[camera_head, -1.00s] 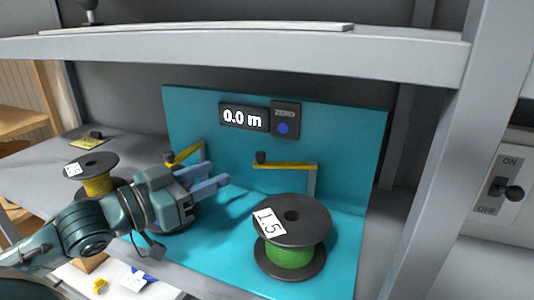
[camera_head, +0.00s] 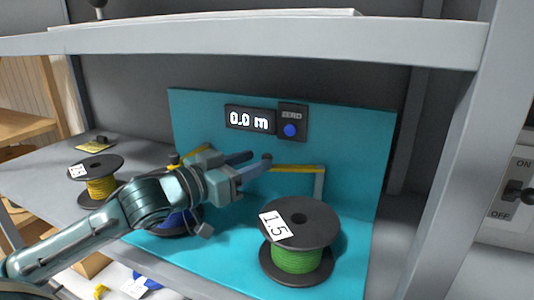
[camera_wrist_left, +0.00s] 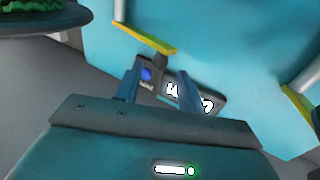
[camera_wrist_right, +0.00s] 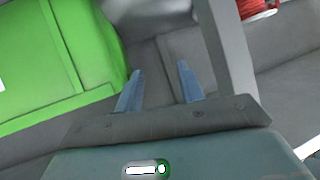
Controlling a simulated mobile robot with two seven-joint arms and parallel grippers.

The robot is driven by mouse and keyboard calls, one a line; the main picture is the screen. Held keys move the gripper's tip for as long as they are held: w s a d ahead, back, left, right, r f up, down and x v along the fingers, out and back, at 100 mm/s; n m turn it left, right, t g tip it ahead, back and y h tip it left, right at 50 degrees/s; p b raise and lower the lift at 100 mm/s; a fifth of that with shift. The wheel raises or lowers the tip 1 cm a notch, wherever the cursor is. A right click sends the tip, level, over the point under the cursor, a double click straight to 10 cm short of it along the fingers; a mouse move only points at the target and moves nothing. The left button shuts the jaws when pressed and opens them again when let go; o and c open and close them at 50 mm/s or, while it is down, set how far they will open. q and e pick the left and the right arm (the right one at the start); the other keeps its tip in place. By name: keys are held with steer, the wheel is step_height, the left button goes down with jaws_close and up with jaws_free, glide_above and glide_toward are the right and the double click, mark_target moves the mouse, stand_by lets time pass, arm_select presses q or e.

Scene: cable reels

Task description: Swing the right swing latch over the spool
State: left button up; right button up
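The right swing latch (camera_head: 297,168) is a yellow bar on a grey post at the teal back panel, pointing left, with a dark knob (camera_head: 266,158) at its free end. The green spool (camera_head: 299,240), labelled 1.5, stands upright in front of it. My left gripper (camera_head: 254,163) is at the knob. In the left wrist view the latch bar (camera_wrist_left: 147,39) lies beyond the open fingers (camera_wrist_left: 160,78), and the knob (camera_wrist_left: 160,64) shows between them; contact cannot be told. My right gripper (camera_wrist_right: 160,70) is open and empty, away from the stand.
The left latch (camera_head: 190,157) and a blue spool (camera_head: 178,226) are partly hidden behind my left arm. A yellow spool (camera_head: 100,187) stands on the shelf at left. The display (camera_head: 250,119) reads 0.0 m. A shelf beam (camera_head: 270,42) crosses above. A green box (camera_wrist_right: 50,70) is near my right gripper.

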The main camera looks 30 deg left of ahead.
mark_target(263, 158)
arm_select(q)
steer(key=shift+p+x, duration=0.45)
steer(key=shift+x, duration=1.8)
steer(key=shift+c, duration=0.2)
jaws_close()
